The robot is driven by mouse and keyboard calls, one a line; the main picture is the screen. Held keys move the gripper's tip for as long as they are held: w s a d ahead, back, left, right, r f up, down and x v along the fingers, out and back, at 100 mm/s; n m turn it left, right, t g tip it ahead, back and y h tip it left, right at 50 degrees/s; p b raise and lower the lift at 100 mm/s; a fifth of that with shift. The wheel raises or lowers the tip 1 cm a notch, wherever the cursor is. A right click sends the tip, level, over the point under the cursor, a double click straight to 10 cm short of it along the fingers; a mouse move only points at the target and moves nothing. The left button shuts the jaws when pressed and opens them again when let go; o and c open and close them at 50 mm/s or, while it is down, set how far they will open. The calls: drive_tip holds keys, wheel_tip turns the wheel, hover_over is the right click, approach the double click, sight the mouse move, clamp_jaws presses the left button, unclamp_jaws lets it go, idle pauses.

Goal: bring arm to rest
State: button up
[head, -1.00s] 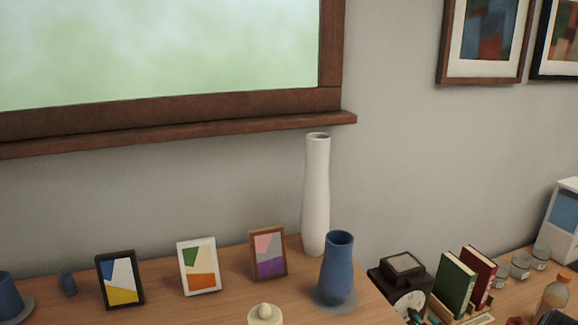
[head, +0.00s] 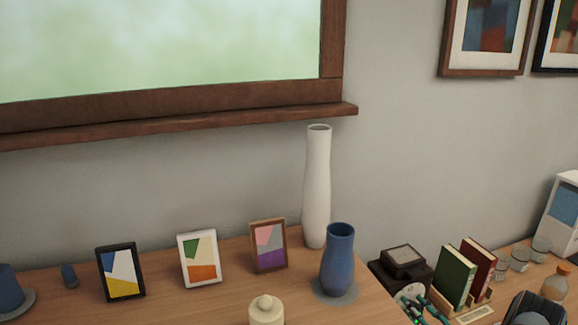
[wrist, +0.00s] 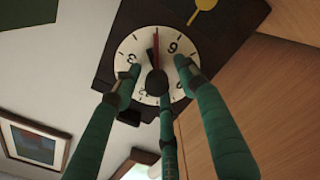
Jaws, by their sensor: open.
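My gripper (head: 424,306) shows at the lower right in the head view, its green fingers partly cut off by the frame's bottom edge. In the wrist view my gripper (wrist: 157,78) has its green fingers spread apart with nothing held between them. The same dark device (head: 399,262) stands by the right end of the wooden top in the head view.
Green and red books (head: 455,277) and several glass jars (head: 519,258) are close to the gripper's right. A blue vase (head: 338,260) and a tall white vase (head: 317,190) stand to its left. Three small picture frames (head: 199,259) and a cream lidded jar (head: 266,310) are further left.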

drive_tip(key=n, duration=0.4)
drive_tip(key=shift+s+d+r, duration=0.1)
drive_tip(key=shift+s+d, duration=0.1)
drive_tip(key=shift+w+n, duration=0.1)
drive_tip(key=shift+n, duration=1.1)
drive_tip(key=n+p, duration=0.1)
drive_tip(key=n, duration=0.2)
drive_tip(key=shift+n, duration=0.4)
drive_tip(key=n+p, duration=0.2)
drive_tip(key=n, duration=0.4)
drive_tip(key=n+p, duration=0.2)
drive_tip(key=n, duration=0.3)
drive_tip(key=shift+d, duration=0.1)
drive_tip(key=shift+f, duration=0.2)
